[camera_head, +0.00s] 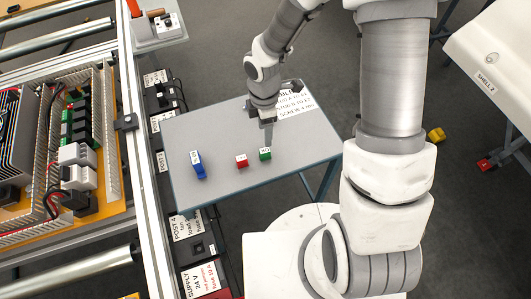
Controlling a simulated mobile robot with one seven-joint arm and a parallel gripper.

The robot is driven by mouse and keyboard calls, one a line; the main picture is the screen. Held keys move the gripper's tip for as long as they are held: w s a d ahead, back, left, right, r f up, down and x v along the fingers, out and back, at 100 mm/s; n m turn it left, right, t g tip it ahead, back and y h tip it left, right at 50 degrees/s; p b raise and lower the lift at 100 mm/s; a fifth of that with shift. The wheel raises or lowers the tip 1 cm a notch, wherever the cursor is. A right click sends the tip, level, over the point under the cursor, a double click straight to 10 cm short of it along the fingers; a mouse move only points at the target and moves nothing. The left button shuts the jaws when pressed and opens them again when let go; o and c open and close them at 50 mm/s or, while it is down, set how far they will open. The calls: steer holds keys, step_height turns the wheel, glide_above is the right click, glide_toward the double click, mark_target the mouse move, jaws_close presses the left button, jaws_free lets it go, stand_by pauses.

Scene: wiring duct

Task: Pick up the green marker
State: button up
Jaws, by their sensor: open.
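The green marker (265,154) is a small green block with a white label on top. It rests on the grey table (220,133), right of a small red block. My gripper (268,130) points down above the table, just behind the green marker in the picture. It is open with nothing seen between its fingers, and it looks apart from the marker. The fingertips are small and dark here, so their exact height over the table is hard to tell.
A red block (242,160) sits close left of the green marker, and a taller blue piece (198,165) stands further left. A printed sheet (296,103) lies at the table's back right. A metal-railed panel (135,150) borders the left side.

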mark_target(265, 150)
step_height(265, 150, down, 11)
steer(key=shift+s+b, duration=0.15)
steer(key=shift+b, duration=0.65)
jaws_close()
